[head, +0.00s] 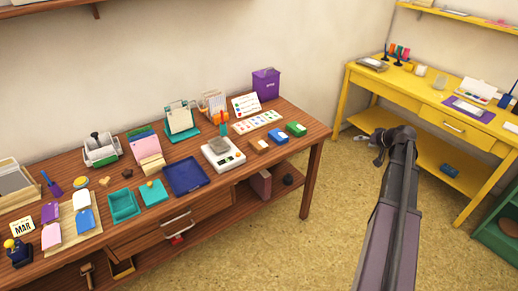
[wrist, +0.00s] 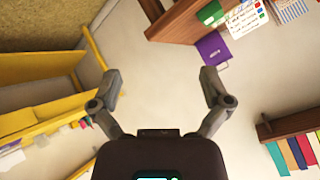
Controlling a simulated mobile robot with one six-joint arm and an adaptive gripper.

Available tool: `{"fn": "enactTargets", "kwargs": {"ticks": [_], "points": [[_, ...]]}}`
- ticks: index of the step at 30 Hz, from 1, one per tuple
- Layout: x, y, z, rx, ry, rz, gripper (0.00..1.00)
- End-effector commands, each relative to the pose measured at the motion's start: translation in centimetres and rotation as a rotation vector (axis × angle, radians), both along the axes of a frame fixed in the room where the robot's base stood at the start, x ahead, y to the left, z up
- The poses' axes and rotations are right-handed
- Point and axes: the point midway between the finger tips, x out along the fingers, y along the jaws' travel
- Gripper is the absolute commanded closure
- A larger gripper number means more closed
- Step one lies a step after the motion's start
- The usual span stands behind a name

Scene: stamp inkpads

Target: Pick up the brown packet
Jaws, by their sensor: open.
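A small brown packet (head: 259,146) with a pale top lies on the brown wooden table, toward its right end. It is the leftmost of three similar packets, beside a blue one (head: 279,137) and a green one (head: 296,129). I cannot make out the brown packet in the wrist view. My gripper (wrist: 160,84) is open with nothing between its fingers. In the head view my arm rises at the right, well apart from the brown packet, and its end is over the floor gap between the two tables.
The brown table (head: 318,131) also holds a white scale (head: 222,155), a blue tray (head: 187,177), a purple box (head: 266,84) and several stationery items. A yellow desk (head: 408,88) stands at the right. Shelves jut from the walls. The floor (head: 290,240) in front is clear.

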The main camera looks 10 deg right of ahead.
Motion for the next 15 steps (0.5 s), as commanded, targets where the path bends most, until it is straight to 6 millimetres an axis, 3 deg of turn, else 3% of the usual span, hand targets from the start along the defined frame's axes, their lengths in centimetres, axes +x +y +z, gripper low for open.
{"fn": "enactTargets", "kwargs": {"ticks": [1,15], "points": [[0.5,2.1,-0.8,-0.018,-0.022,0.028,0.00],[4.8,19.0,-3.2,-0.216,-0.278,0.248,0.00]]}}
